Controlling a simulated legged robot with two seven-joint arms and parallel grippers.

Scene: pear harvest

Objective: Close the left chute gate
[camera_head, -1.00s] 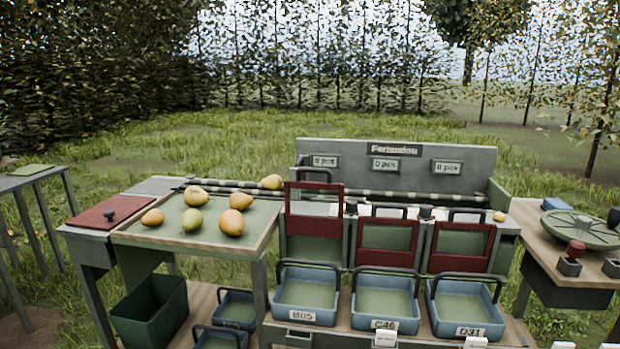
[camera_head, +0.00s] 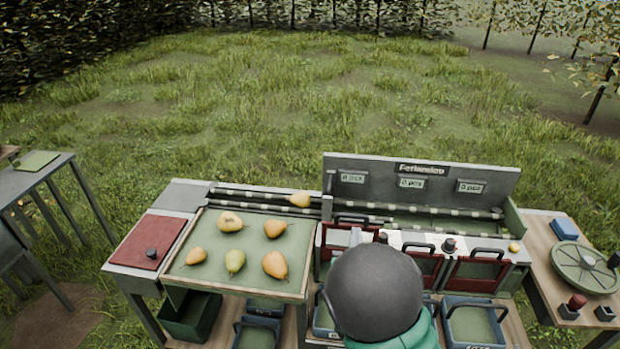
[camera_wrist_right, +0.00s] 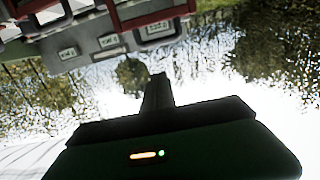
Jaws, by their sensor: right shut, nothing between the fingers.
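The left chute gate (camera_head: 333,236) is a red frame with a dark handle (camera_head: 351,218) on top. It stands higher than the middle gate (camera_head: 428,266) and right gate (camera_head: 480,272), so it looks raised. My right arm's dark rounded link (camera_head: 376,290) covers its lower right part. The fingers of my right gripper are hidden behind that link in the head view. In the wrist view my right gripper (camera_wrist_right: 157,88) is shut and empty, apart from a red frame (camera_wrist_right: 152,19); I cannot tell which gate that is. My left gripper is not in view.
A sorting tray (camera_head: 301,290) with several pears stands left of the chutes, beside a red lid (camera_head: 150,242). A grey board (camera_head: 440,180) with displays rises behind. Blue bins (camera_head: 472,323) sit below. A side table with a round scale (camera_head: 585,268) stands right.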

